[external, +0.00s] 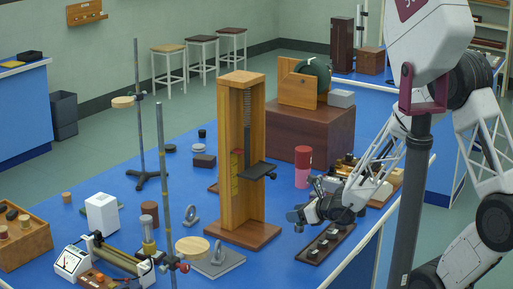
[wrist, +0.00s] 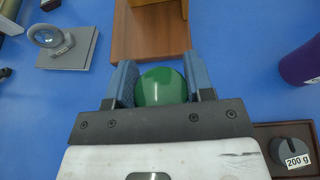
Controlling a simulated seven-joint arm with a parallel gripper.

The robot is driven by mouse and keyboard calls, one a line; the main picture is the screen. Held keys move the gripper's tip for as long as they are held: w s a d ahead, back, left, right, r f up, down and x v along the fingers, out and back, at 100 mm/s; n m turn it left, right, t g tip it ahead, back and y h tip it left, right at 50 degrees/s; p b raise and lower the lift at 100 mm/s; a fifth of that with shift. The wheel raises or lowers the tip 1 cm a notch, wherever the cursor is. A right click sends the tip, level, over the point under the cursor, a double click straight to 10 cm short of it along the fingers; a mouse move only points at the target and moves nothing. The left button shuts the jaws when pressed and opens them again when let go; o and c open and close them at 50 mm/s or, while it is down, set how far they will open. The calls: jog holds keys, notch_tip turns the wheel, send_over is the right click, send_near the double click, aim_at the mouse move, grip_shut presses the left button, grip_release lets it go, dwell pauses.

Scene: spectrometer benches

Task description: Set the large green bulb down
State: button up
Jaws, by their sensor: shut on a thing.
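The large green bulb (wrist: 161,87) is a smooth, glossy green round thing in the wrist view. My gripper (wrist: 158,75) is shut on it, with a blue-grey finger pressed on each side. The lower part of the bulb is hidden behind the gripper's dark front plate. In the external view my gripper (external: 298,216) is low over the blue bench, right of the wooden stand's base. The bulb cannot be made out there. Its gap to the bench cannot be told.
The tall wooden stand (external: 228,150) stands close by, its base (wrist: 125,42) ahead in the wrist view. A dark tray (external: 310,256) with weights, one a 200 g weight (wrist: 288,150), lies to the right.

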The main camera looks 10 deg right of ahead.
jog(key=w+d+m+t+h, duration=0.1)
jog(key=w+m+t+h, duration=0.1)
jog(key=w, duration=0.5)
jog(key=shift+d+m+h, duration=0.2)
jog(key=shift+m+h, duration=0.2)
jog(key=shift+m, duration=0.2)
jog(key=shift+w+f, duration=0.1)
jog(key=w+a, duration=0.3)
jog(key=w, duration=0.4)
jog(key=w+a+f, duration=0.1)
jog(key=w+a, duration=0.2)
jog(key=w, duration=0.4)
jog(key=shift+w+f, duration=0.2)
jog(key=shift+w, duration=0.2)
jog(key=shift+a, duration=0.1)
jog(key=shift+f, duration=1.75)
jog(key=shift+f, duration=0.2)
